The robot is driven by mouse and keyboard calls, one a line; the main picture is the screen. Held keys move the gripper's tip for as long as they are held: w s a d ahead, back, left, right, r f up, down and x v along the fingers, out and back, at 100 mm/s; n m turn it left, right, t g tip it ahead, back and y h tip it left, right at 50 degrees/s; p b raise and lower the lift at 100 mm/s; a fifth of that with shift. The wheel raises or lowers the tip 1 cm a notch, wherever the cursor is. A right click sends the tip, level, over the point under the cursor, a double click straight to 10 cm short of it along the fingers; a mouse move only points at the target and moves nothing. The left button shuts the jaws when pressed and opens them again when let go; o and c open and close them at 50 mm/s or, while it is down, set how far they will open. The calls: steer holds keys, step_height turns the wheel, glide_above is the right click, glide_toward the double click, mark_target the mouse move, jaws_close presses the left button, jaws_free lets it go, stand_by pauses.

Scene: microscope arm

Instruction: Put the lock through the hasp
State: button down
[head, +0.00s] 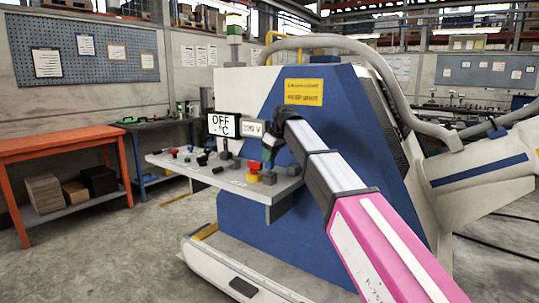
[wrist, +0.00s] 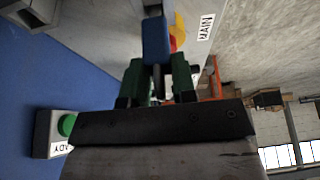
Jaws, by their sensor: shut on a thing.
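My gripper (head: 267,157) reaches over the control shelf at the front of the blue and white machine. In the wrist view its two green fingers (wrist: 158,77) are closed on a blue block-shaped thing, which looks like the lock (wrist: 155,42). I cannot pick out the hasp, or tell whether the lock touches the switch.
The shelf (head: 230,183) carries several small knobs and buttons. Two display boxes, OFF °C (head: 222,125) and another (head: 252,128), stand close behind. A green button box (wrist: 62,130) is at lower left in the wrist view. An orange table (head: 60,145) stands farther left.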

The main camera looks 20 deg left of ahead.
steer(key=shift+f, duration=0.9)
steer(key=c, duration=0.8)
jaws_free()
steer(key=shift+c, duration=0.2)
steer(key=v, duration=1)
steer(key=shift+d+r, duration=0.15)
steer(key=shift+r, duration=0.2)
steer(key=shift+f, duration=0.1)
steer(key=w+d+f+m+h, duration=0.1)
steer(key=d+f+m, duration=0.3)
steer(key=d+f, duration=1.05)
steer(key=w+d+f+m+h, duration=0.1)
steer(key=d+f+m, duration=0.3)
steer(key=d+f, duration=1)
steer(key=s+d+f+m+h, duration=0.1)
steer(key=s+d+f+m, duration=0.2)
steer(key=s+d+f, duration=0.5)
steer(key=s+d+f+m+g+h, duration=0.1)
steer(key=s+d+f+m, duration=0.2)
steer(key=s+d+f, duration=0.5)
steer(key=d+f, duration=0.4)
steer(key=f, duration=0.4)
steer(key=shift+d+f+m, duration=0.2)
steer(key=shift+d+m, duration=0.05)
steer(key=shift+m, duration=0.15)
